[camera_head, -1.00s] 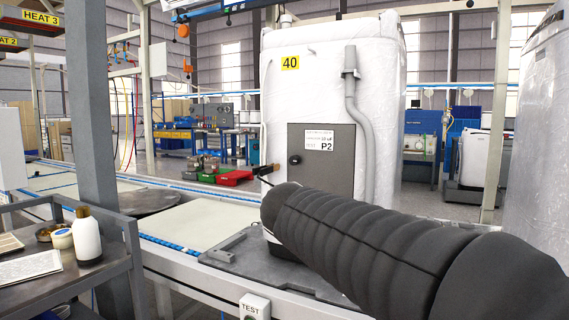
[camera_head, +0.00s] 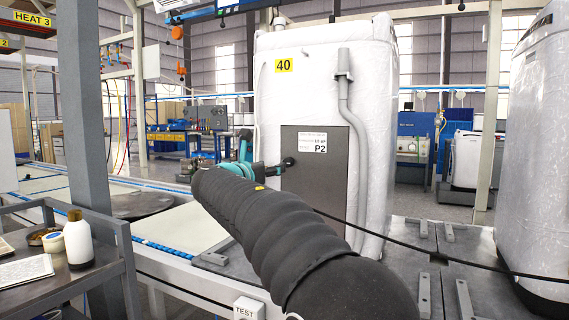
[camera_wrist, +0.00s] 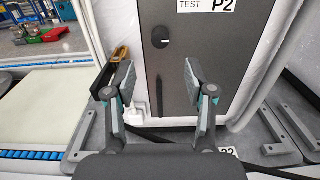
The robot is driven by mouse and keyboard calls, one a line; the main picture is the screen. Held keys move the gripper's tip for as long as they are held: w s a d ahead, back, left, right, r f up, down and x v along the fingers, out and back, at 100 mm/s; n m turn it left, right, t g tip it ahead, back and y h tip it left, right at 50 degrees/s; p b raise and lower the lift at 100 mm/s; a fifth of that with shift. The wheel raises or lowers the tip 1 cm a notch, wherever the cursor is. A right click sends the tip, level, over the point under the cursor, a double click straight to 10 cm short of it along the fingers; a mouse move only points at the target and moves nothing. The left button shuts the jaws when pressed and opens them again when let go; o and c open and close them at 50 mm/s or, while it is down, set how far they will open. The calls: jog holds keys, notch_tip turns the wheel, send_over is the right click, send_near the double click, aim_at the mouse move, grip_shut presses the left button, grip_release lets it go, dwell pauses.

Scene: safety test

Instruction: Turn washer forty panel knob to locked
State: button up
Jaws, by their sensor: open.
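The washer (camera_head: 300,95) marked 40 is wrapped in white film and carries a dark grey panel (camera_head: 325,185) labelled P2. The panel's black round knob (camera_head: 289,161) is at its left edge in the head view. The knob (camera_wrist: 160,42) also shows in the wrist view, with a light mark on its right; I cannot read its setting. My gripper (camera_wrist: 157,76) is open and empty, its two fingers spread below the knob in that picture and apart from it. In the head view my gripper (camera_head: 258,160) is left of the knob, partly hidden by my arm.
A grey pipe (camera_head: 355,130) runs down the washer right of the panel. A black cable (camera_head: 430,252) crosses the right side. A cart (camera_head: 95,250) with a bottle (camera_head: 79,240) stands at left. An orange-brown clip-like part (camera_wrist: 121,54) is near the left finger.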

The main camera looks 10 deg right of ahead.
aim_at(286, 162)
jog(key=p+x, duration=0.1)
jog(key=x, duration=0.8)
grip_shut()
